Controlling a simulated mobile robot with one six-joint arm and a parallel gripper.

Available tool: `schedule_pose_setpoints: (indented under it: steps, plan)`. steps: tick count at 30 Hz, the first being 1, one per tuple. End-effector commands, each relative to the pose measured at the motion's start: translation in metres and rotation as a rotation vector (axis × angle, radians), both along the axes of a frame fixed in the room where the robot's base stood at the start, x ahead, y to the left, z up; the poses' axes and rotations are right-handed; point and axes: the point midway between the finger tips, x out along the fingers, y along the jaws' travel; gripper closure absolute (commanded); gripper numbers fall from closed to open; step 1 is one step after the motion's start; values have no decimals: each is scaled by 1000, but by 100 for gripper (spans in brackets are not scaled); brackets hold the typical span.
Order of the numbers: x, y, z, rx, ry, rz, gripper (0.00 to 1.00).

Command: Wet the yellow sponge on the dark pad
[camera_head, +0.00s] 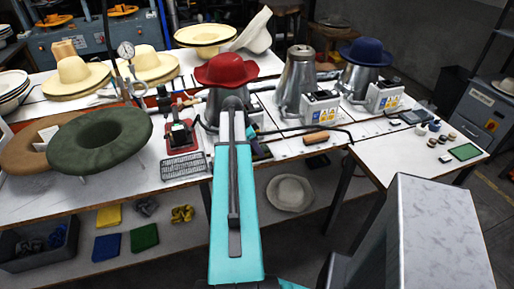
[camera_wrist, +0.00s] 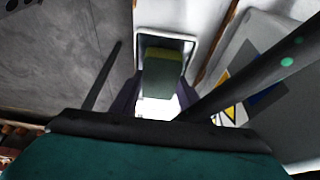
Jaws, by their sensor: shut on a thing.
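My gripper (camera_wrist: 156,100) shows in the wrist view with a dark finger on each side of the sponge. It is shut on the yellow sponge (camera_wrist: 164,72), a block that looks olive-yellow on top and dull green on its near face. Beyond the sponge, a dark surface that looks like the pad (camera_wrist: 165,42) lies inside a pale rounded rim. I cannot tell whether the sponge touches it. In the head view my arm hides the gripper, and I cannot make out the held sponge.
A red hat (camera_head: 226,69) on a metal form stands behind my arm. White control boxes (camera_head: 321,107) stand to the right. The right side table (camera_head: 400,152) has clear room at its front.

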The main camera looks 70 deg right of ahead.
Motion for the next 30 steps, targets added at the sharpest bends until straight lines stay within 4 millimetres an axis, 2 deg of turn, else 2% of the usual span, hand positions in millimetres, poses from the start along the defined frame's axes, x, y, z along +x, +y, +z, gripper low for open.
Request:
schedule_pose_setpoints:
  steps: [30]
  plan:
    - [0,0,53,-1,-1,1,76]
